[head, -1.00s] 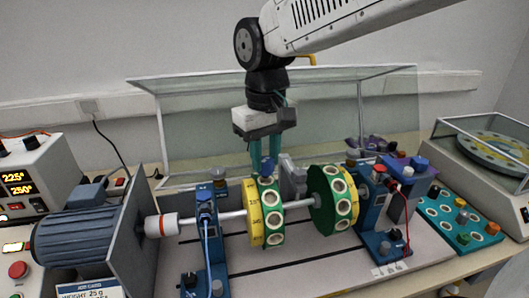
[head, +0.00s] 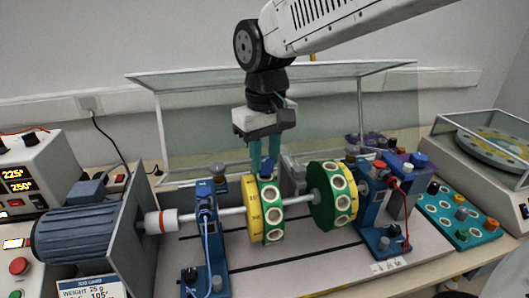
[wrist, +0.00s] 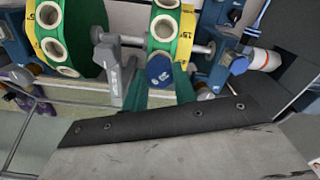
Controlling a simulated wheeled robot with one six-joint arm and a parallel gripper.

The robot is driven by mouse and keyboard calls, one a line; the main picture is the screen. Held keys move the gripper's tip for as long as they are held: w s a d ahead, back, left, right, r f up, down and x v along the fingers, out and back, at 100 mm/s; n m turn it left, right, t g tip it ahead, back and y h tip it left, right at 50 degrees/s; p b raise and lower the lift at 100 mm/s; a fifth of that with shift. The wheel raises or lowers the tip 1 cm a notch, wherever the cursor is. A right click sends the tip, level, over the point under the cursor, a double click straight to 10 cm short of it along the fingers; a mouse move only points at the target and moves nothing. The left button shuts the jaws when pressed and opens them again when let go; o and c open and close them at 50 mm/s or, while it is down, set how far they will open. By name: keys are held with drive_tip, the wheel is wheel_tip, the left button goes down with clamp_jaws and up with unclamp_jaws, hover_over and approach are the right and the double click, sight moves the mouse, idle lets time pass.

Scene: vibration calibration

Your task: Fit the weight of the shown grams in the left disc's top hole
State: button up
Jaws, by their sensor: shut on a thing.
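The left disc (head: 251,212), yellow and green with holes around its rim, sits on the shaft. It also shows in the wrist view (wrist: 180,30). My gripper (head: 265,173) points down over its top, its teal fingers shut on a blue weight (wrist: 160,70) with a hexagonal head. The weight is at the disc's top rim in the wrist view; I cannot tell whether it is seated in the top hole. The fingers hide most of it in the head view. A card (head: 90,288) at the lower left reads weight 25 g and 105°.
The right disc (head: 322,197) stands close by on the same shaft (head: 297,200). Blue bearing stands (head: 205,230) flank the discs. A glass guard (head: 210,130) rises behind. A teal tray (head: 440,222) with several weights lies at the right, the motor (head: 75,236) at the left.

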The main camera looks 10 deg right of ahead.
drive_tip(key=shift+f, duration=0.55)
drive_tip(key=o, duration=1)
wheel_tip(320, 180, up, 8)
drive_tip(key=shift+f, duration=0.1)
drive_tip(key=shift+f, duration=0.25)
drive_tip(key=s+d+f+m, duration=0.1)
drive_tip(key=s+d+f, duration=0.1)
drive_tip(key=s+d, duration=0.3)
drive_tip(key=s+d+f+m+t, duration=0.1)
drive_tip(key=s+d+f, duration=0.1)
drive_tip(key=s+d, duration=0.3)
drive_tip(key=s+d+f+m, duration=0.2)
drive_tip(key=s+d, duration=0.3)
drive_tip(key=s, duration=0.3)
drive_tip(key=shift+s+d+f, duration=0.15)
drive_tip(key=shift+s+f, duration=0.25)
drive_tip(key=shift+f, duration=0.2)
